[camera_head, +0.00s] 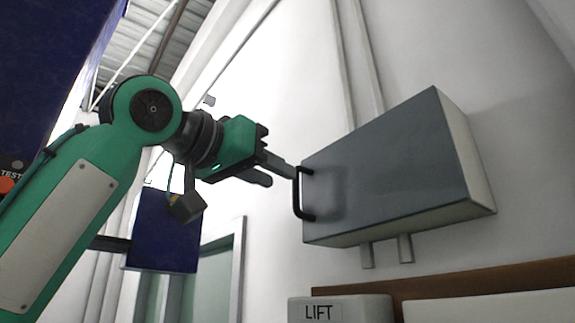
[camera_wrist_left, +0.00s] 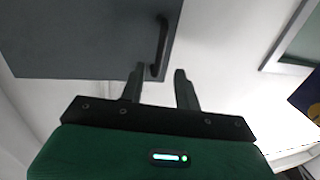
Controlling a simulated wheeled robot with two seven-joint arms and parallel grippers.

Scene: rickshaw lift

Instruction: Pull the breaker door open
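The breaker box is on the white wall, and its grey breaker door (camera_head: 385,165) looks shut. A black bar handle (camera_head: 297,195) stands out near the door's left edge. My left gripper (camera_head: 281,175) is at the upper part of the handle, fingers pointing at it. In the left wrist view my left gripper (camera_wrist_left: 159,74) has its two fingers spread apart. The near end of the handle (camera_wrist_left: 162,42) shows at the gap between the fingertips, closer to the left finger. Whether a finger touches it I cannot tell. My right gripper is not in view.
A box labelled LIFT (camera_head: 340,309) stands below the breaker box, beside a brown ledge (camera_head: 480,280). Two conduits (camera_head: 405,249) leave the breaker box underneath. A dark blue panel (camera_head: 165,232) hangs behind my left arm. The wall left of the door is clear.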

